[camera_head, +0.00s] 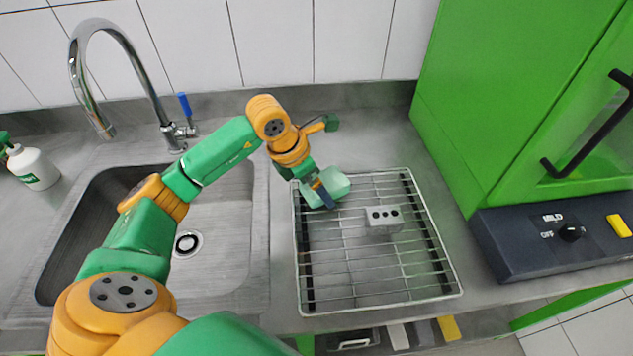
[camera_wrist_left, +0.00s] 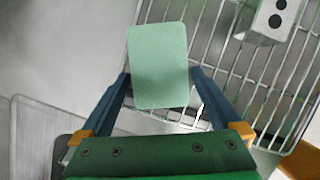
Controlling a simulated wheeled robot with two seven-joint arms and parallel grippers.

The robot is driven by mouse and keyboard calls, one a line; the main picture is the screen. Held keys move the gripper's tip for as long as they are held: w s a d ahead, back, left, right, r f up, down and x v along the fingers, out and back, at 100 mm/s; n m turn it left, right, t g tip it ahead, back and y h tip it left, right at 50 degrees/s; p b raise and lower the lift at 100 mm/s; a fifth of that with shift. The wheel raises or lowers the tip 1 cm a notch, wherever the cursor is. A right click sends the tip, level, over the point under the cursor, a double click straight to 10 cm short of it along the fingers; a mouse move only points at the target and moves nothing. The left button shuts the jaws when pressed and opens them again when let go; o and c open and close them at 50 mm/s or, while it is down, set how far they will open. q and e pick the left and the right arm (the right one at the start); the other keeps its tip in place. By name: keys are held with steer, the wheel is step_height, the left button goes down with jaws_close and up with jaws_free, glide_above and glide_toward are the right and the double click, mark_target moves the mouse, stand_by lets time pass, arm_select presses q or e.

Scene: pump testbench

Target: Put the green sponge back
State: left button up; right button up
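The green sponge (camera_head: 330,186) is a pale green block at the far left corner of the wire rack (camera_head: 379,278). My left gripper (camera_head: 322,194) comes down at it from the sink side. In the left wrist view the sponge (camera_wrist_left: 160,65) sits between the two dark blue fingers (camera_wrist_left: 160,85), which appear to meet its sides. I cannot tell whether the sponge touches the rack. My right gripper is in neither view.
A grey block with dark holes (camera_head: 384,219) stands on the rack. The sink (camera_head: 225,235) and tap (camera_head: 112,38) are at left, with a white bottle (camera_head: 33,167). A green cabinet (camera_head: 500,90) and a control panel (camera_head: 545,245) bound the right side.

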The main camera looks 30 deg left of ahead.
arm_select(q)
steer(key=shift+r, duration=0.55)
steer(key=v, duration=1.1)
steer(key=shift+s, duration=0.2)
steer(key=shift+a+r, duration=0.1)
